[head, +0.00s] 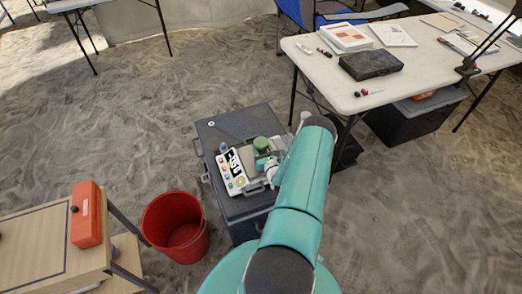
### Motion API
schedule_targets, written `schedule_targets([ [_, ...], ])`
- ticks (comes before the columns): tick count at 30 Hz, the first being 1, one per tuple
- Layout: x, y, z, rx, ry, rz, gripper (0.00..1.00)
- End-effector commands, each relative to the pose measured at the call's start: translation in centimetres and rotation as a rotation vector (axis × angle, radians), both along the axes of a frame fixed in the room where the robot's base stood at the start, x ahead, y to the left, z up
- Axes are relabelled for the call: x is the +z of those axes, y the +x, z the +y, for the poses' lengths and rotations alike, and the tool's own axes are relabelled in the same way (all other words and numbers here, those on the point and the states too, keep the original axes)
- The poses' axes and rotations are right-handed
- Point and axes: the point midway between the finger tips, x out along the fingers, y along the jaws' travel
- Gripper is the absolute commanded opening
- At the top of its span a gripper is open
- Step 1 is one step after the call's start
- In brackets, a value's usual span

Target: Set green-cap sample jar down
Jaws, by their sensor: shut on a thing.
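The green-cap sample jar (261,144) shows mostly as its round green lid, above the dark grey chest in the middle of the head view. My gripper (263,157) is at the jar's near side and is shut on it. The jar's body is mostly hidden by the lid and my gripper. I cannot tell whether its base touches the surface below. My arm reaches in from the bottom and covers the chest's right side.
The chest (222,132) also bears a white panel (230,172) with small round and dark parts, close left of my gripper. A red bucket (176,226) and a wooden table (40,245) with a red box (87,214) stand left. A white table (415,72) is upper right.

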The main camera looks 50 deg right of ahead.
Motion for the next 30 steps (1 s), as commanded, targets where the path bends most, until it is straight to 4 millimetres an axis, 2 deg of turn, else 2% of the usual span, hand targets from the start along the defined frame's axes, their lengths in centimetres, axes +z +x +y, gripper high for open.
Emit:
schedule_targets([
  [3,-1.6,0.0,0.2,0.002,0.0,0.0,0.2],
  [15,-2.0,0.0,0.1,0.001,-0.001,-0.001,0.2],
  [16,-2.1,0.0,0.1,0.001,0.0,0.0,0.52],
  [19,-2.0,0.0,0.1,0.001,0.0,0.0,0.7],
  [30,-1.6,0.0,0.1,0.001,-0.001,0.0,0.7],
])
